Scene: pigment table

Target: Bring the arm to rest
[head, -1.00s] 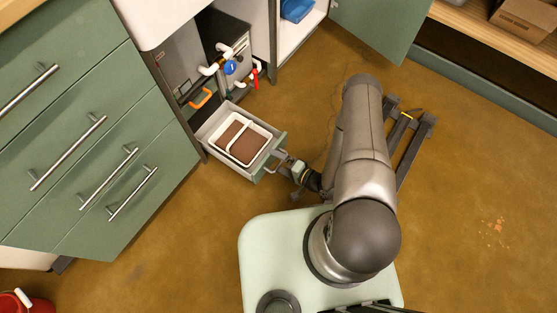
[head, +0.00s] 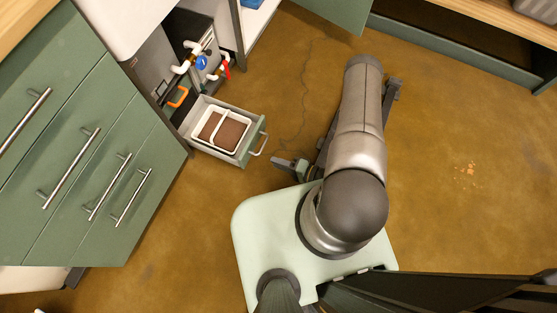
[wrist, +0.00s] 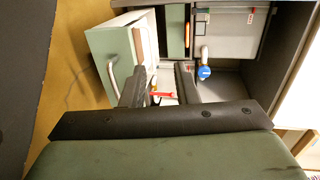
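My arm (head: 358,130) stretches out over the floor from my pale base in the head view. My gripper (wrist: 160,82) shows in the wrist view with its two dark fingers apart and nothing seen between them. In the head view, part of the hand shows left of the arm, beside the open drawer (head: 244,151) and apart from its handle (head: 258,144). The drawer holds a white tray (head: 196,133) with brown contents. The drawer and its handle (wrist: 111,77) also show at the left in the wrist view.
Green cabinet drawers (head: 65,150) with bar handles stand shut on the left. Pipes with a blue valve (head: 201,62) and red valve sit in the open cabinet behind the drawer. An open green door (head: 335,12) is at the top.

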